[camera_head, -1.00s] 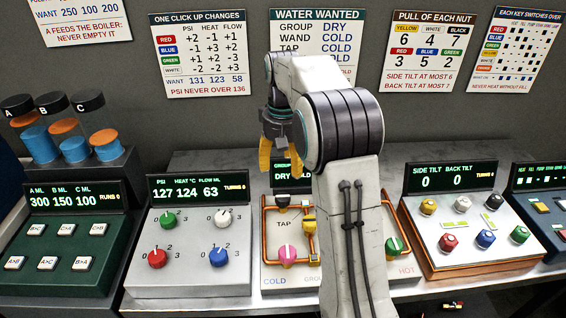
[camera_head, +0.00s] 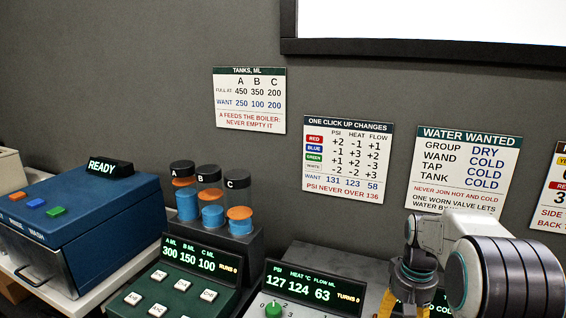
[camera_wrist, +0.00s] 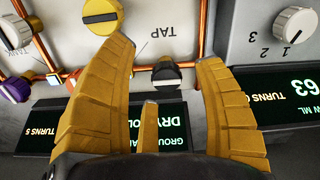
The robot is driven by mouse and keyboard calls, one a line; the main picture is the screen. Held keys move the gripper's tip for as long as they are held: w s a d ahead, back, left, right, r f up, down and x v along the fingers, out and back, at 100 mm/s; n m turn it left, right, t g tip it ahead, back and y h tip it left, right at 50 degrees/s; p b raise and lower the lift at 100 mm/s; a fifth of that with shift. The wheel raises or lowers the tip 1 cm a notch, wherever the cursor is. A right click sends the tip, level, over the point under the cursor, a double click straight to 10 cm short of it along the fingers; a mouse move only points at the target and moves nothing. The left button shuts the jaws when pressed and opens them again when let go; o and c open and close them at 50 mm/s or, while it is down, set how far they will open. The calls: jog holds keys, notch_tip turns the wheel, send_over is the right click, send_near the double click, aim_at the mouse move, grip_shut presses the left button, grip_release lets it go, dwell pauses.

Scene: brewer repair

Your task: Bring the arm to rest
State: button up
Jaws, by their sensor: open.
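My gripper (camera_wrist: 165,65) shows in the wrist view with its yellow fingers spread and nothing between them. Its fingers point toward the water panel (camera_wrist: 185,30) with copper pipes, a yellow knob (camera_wrist: 101,14) and a black-and-white knob (camera_wrist: 166,74). I cannot tell the exact gap to the panel. In the head view my gripper (camera_head: 403,300) hangs at the lower right under my bent arm, its fingertips near or past the frame's bottom edge.
The tank station (camera_head: 185,270) with three cylinders reads 300, 150, 100. The dial panel's display (camera_head: 312,288) reads 127, 124, 63. A blue machine (camera_head: 85,215) marked READY stands at the left. Signs, including the tanks chart (camera_head: 249,100), hang on the grey wall.

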jog(key=s+a+r+t, duration=0.1)
jog(key=s+a+r, duration=0.1)
jog(key=s, duration=0.5)
jog(key=s+a+r+n+t, duration=0.1)
jog(key=s+a+r, duration=0.2)
jog(key=s, duration=0.5)
jog(key=s+a+r+n+t, duration=0.1)
jog(key=s+a, duration=0.3)
jog(key=s, duration=0.4)
jog(key=shift+r+t, duration=0.6)
jog(key=shift+r, duration=0.05)
